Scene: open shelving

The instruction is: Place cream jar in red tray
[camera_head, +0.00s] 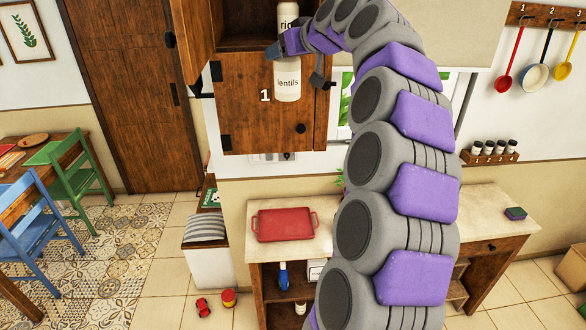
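A cream jar (287,84) labelled "lentils" hangs upright in front of the wooden cabinet's lower door, with no shelf under it. My gripper (294,57) is around the jar's top, with a finger to each side, and appears shut on it. The jar's upper end is partly hidden by my gripper. The red tray (285,225) lies on the pale counter below, to the left of my arm. It looks empty. The jar is well above the tray and apart from it.
A second pale jar (287,14) stands in the open upper cabinet (240,42), behind my gripper. An open cabinet door (192,35) sticks out at left. My arm hides the counter's middle.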

